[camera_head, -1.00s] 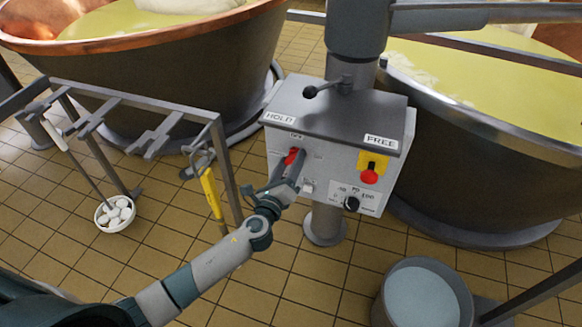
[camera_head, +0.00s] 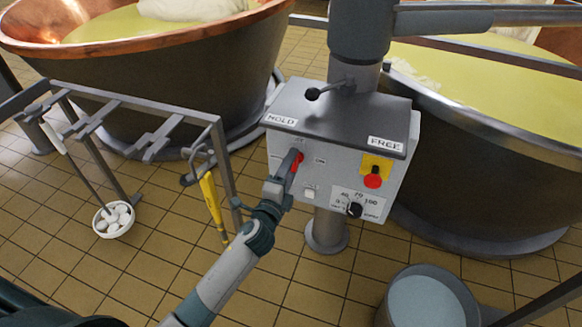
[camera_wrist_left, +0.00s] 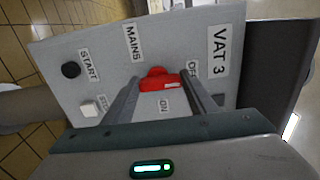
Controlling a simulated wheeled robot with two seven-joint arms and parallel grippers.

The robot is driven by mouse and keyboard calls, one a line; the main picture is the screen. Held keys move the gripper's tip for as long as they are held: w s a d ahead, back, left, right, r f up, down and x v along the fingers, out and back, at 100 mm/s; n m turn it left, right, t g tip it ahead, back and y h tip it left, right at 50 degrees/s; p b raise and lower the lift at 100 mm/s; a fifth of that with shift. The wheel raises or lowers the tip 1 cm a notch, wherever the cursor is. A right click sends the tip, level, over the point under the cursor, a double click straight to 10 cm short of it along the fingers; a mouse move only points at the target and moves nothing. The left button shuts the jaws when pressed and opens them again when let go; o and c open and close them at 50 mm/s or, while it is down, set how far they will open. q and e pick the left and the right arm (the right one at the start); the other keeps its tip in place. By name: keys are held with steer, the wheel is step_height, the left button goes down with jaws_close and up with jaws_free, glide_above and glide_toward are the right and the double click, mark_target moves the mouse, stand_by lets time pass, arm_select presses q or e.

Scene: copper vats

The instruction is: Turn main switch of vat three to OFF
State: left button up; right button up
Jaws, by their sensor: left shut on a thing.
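The red main switch (camera_wrist_left: 162,82) sits on the grey VAT 3 panel (camera_wrist_left: 105,62), beside the MAINS, OFF and ON labels. My left gripper (camera_wrist_left: 162,78) is shut on the switch, one finger at each side of its red handle. The handle's long side runs left to right in the wrist view, its right end near the OFF label (camera_wrist_left: 192,72). The ON label (camera_wrist_left: 165,105) lies below it. In the head view my left gripper (camera_head: 295,160) covers part of the switch. My right gripper is not in view.
A yellow-backed red button (camera_head: 373,178) and a dial (camera_head: 354,209) share the panel box. A rack (camera_head: 150,95) with a yellow-handled tool (camera_head: 211,200) stands left. Copper vats (camera_head: 180,80) flank the box. A bucket (camera_head: 425,300) stands at lower right.

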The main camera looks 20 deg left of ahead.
steer(key=shift+r, duration=0.1)
stand_by(0.4)
arm_select(q)
steer(key=o, duration=1.1)
steer(key=shift+c, duration=0.2)
steer(key=shift+s, duration=0.15)
steer(key=s+b, duration=0.1)
steer(key=s, duration=1.6)
steer(key=shift+a, duration=0.35)
arm_select(e)
steer(key=shift+s+a+r, duration=0.1)
steer(key=shift+a+r, duration=0.05)
steer(key=shift+r, duration=0.4)
steer(key=shift+s+a+r, duration=0.1)
steer(key=shift+a+r, duration=0.05)
steer(key=shift+r, duration=0.35)
steer(key=shift+w+d, duration=0.1)
steer(key=shift+w, duration=0.05)
